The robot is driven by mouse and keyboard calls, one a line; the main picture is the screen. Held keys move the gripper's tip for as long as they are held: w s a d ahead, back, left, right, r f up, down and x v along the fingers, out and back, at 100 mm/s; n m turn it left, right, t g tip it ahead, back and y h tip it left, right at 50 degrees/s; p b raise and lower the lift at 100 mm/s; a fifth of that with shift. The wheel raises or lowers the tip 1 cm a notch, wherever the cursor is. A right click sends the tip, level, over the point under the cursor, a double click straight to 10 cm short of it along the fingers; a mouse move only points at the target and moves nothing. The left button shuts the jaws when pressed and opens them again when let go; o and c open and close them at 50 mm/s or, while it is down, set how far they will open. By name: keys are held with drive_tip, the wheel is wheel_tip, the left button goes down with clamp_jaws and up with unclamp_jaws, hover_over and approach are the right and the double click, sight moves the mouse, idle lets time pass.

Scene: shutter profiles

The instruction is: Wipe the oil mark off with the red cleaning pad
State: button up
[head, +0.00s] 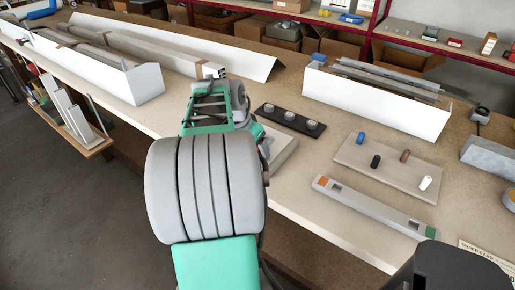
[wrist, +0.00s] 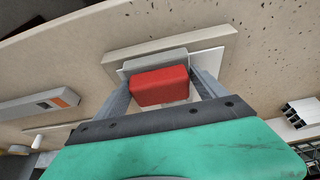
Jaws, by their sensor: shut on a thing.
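The red cleaning pad (wrist: 160,87) is a red block with a grey part (wrist: 155,63) along its far side. My gripper (wrist: 158,73) is shut on it, one finger on each side, in the wrist view. The pad is over a pale panel (wrist: 215,62) on a beige board (wrist: 170,42); I cannot tell whether it touches the panel. In the head view my arm hides the pad and fingers, and only part of the board (head: 284,151) shows. I can make out no oil mark; the pad and gripper cover part of the panel.
To the right are a board with coloured pegs (head: 390,182) and a grey bar with orange and green ends (head: 370,208). White profile boxes (head: 375,103) stand at the back. The table's front edge is close.

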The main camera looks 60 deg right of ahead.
drive_tip(key=shift+w+d, duration=0.1)
drive_tip(key=shift+w, duration=0.1)
drive_tip(key=shift+w+d+f, duration=0.1)
drive_tip(key=shift+w+d, duration=0.1)
drive_tip(key=shift+w, duration=1.25)
drive_tip(key=shift+w+d+p, duration=0.2)
drive_tip(key=shift+w+p, duration=0.35)
drive_tip(key=shift+w, duration=0.9)
wheel_tip(320, 180, up, 8)
drive_tip(key=p, duration=0.5)
